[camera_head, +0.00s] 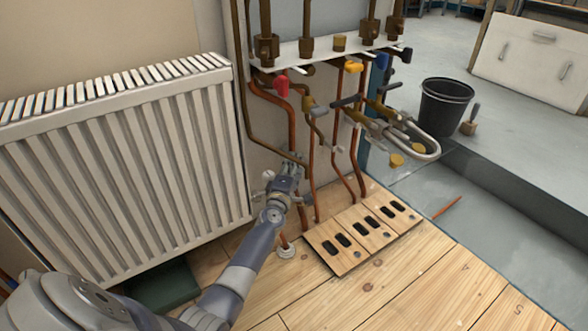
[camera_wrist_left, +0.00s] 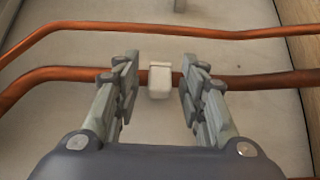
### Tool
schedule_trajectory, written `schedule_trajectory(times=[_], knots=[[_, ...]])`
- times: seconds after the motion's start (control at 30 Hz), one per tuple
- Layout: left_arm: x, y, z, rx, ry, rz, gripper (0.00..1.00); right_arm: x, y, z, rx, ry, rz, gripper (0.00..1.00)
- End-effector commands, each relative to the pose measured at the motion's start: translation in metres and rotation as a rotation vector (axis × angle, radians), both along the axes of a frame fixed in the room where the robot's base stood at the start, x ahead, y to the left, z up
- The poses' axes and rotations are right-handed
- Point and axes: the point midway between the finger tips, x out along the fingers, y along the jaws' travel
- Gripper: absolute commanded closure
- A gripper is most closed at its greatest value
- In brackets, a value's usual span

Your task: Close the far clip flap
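In the left wrist view, a small white clip (camera_wrist_left: 160,81) sits on the lower copper pipe (camera_wrist_left: 225,80) against the pale wall. I cannot tell whether its flap is open or closed. My left gripper (camera_wrist_left: 159,72) is open, with one finger on each side of the clip and a gap to both. In the head view my left gripper (camera_head: 291,166) is low at the wall, between the radiator and the copper pipes; the clip is not distinguishable there. My right gripper is not in view.
A white radiator (camera_head: 120,165) stands left of my arm. Copper pipes (camera_head: 313,150) rise right of the gripper, with valves and a looped metal hose (camera_head: 425,149) beyond. Wooden floor plates with slots (camera_head: 340,243) lie below. A black bucket (camera_head: 445,105) stands at the right.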

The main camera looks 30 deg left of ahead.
Motion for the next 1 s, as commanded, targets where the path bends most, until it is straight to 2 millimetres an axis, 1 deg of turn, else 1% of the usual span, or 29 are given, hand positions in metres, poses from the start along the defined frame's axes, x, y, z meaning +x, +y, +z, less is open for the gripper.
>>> schedule_trajectory(times=[0.17, 0.2, 0.27, 0.3, 0.37, 0.77, 1.0], knots=[[0.000, 0.000, 0.000, 0.000, 0.000, 0.000, 0.62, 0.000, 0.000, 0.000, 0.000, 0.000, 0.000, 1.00], [0.000, 0.000, 0.000, 0.000, 0.000, 0.000, 0.64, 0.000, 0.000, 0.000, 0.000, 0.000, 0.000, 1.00], [0.000, 0.000, 0.000, 0.000, 0.000, 0.000, 0.78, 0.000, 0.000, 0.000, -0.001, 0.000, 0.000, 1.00], [0.000, 0.000, 0.000, 0.000, 0.000, 0.000, 0.87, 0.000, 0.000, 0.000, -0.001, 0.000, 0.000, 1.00], [0.000, 0.000, 0.000, 0.000, 0.000, 0.000, 1.00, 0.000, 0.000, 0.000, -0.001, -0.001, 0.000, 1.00], [0.001, -0.002, 0.001, -0.004, 0.001, 0.031, 1.00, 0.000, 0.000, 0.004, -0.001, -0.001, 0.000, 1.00], [0.006, -0.006, 0.001, -0.007, 0.001, 0.160, 1.00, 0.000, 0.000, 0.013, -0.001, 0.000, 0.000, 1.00]])
